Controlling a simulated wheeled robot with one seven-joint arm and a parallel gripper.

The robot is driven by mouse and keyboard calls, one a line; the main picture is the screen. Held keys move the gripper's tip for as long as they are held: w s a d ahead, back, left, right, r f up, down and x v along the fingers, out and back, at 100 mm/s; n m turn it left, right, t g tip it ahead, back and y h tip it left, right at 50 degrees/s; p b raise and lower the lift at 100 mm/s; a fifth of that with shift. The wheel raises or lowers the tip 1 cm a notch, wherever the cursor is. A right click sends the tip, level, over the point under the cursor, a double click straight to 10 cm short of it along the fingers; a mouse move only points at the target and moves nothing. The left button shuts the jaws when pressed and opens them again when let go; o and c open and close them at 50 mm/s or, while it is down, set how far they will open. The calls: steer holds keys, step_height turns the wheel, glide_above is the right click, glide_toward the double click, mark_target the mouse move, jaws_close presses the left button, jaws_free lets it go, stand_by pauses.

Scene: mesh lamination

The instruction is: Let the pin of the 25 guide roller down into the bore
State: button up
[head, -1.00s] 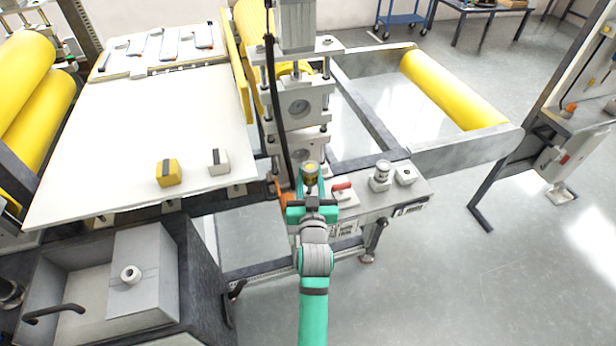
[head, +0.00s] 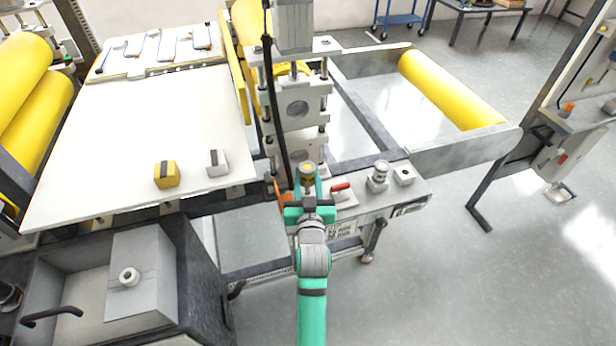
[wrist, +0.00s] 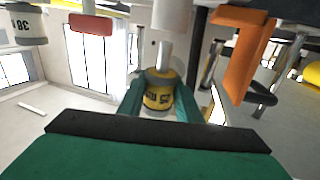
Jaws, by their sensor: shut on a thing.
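The 25 guide roller (wrist: 158,96) is a short dark and metal cylinder with a yellow labelled band. It also shows from above in the head view (head: 307,170), over the grey machine's front end. My gripper (head: 308,186) is shut on it, with one green finger on each side in the wrist view. A bright metal pin (wrist: 165,57) sticks out of the roller. In the wrist view, which looks upside down, its far end meets a grey cylindrical part (wrist: 172,14). The bore is hidden, and I cannot tell whether the pin tip is in it.
An orange bracket (wrist: 243,50) stands close beside the roller. A red handle (head: 340,187), a roller marked 38 (head: 377,177) and a grey block with a hole (head: 404,175) are to the right. The press column (head: 300,108) rises just behind.

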mark_target(307, 190)
steer(key=shift+f, duration=0.7)
stand_by(0.5)
steer(key=shift+f, duration=0.4)
steer(key=shift+a+f, duration=0.1)
steer(key=shift+f, duration=0.15)
steer(key=shift+f, duration=1.2)
steer(key=o, duration=1.2)
steer(key=s, duration=1.1)
steer(key=shift+d, duration=0.3)
